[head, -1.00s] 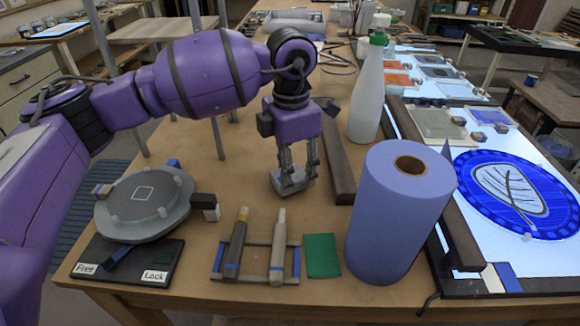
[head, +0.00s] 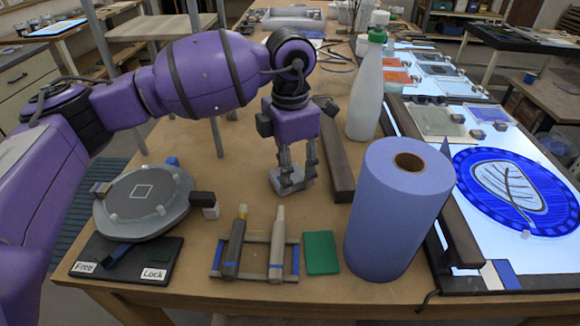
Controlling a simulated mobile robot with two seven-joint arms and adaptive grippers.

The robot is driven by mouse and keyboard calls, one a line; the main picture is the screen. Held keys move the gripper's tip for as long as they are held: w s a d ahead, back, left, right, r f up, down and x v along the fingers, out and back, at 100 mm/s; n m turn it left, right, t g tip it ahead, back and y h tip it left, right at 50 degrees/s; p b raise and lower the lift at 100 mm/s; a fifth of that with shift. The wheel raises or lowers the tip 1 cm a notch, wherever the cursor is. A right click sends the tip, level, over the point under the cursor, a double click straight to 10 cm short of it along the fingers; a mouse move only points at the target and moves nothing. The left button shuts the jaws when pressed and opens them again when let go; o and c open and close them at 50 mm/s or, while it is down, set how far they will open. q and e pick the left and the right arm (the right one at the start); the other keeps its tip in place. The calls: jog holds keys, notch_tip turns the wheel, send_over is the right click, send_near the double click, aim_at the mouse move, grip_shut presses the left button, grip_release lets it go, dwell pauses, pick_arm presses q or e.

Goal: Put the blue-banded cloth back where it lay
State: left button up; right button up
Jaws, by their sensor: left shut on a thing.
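My left gripper (head: 297,172) points down over the middle of the table, with its fingers shut on a small pale grey thing (head: 287,184). That thing is at or just above the tabletop; I cannot tell if it touches. No blue band shows on it from here, so I cannot tell for sure that it is the blue-banded cloth. A flat cream-and-blue piece (head: 505,275) lies at the near edge of the light panel on the right. My right gripper is out of view.
A large blue roll (head: 395,215) stands right of the gripper, with a dark bar (head: 338,165) between. A white bottle (head: 366,95) stands behind. In front are a tool rack (head: 255,275) and green pad (head: 321,253); a turntable (head: 145,203) is at left.

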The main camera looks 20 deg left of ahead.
pick_arm(q)
jog(key=o, duration=1.1)
jog(key=shift+f, duration=0.1)
notch_tip(320, 180, up, 12)
